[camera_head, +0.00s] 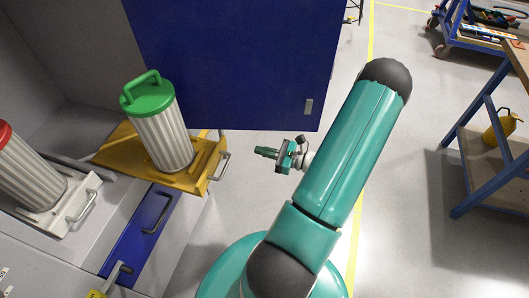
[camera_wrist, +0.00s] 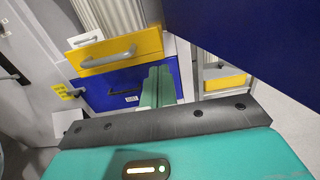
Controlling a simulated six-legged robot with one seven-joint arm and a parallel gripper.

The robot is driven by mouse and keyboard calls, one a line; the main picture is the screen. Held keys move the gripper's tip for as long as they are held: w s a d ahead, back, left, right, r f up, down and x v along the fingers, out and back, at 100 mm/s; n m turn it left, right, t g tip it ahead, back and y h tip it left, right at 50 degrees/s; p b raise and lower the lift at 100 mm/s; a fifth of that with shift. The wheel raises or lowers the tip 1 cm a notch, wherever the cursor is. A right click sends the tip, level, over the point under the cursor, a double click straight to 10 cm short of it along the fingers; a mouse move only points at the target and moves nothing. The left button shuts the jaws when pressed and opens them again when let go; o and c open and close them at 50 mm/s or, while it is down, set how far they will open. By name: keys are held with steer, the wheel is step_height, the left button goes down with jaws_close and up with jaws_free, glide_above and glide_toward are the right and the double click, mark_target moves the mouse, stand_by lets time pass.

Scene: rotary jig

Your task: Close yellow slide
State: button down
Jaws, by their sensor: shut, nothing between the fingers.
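The yellow slide (camera_head: 118,146) sticks out of the grey cabinet at the left of the head view, with a metal handle (camera_head: 220,167) on its front. A ribbed canister with a green lid (camera_head: 148,96) stands upright on it. My gripper (camera_head: 262,152) is shut and empty, to the right of the handle and apart from it. In the wrist view, the yellow front (camera_wrist: 148,44) and its handle (camera_wrist: 108,60) lie ahead, left of my shut fingers (camera_wrist: 158,72).
An open blue door (camera_head: 240,60) stands behind the slide. Left of it, a white slide (camera_head: 72,222) bears a red-lidded canister (camera_head: 28,180). A blue drawer (camera_head: 140,236) sits in front. The floor (camera_head: 408,215) right of my arm is clear up to a blue-framed bench (camera_head: 470,195).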

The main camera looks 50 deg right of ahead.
steer(key=x, duration=1)
steer(key=shift+w+a, duration=0.1)
steer(key=x, duration=1.7)
steer(key=shift+w+f, duration=0.1)
steer(key=shift+w, duration=0.25)
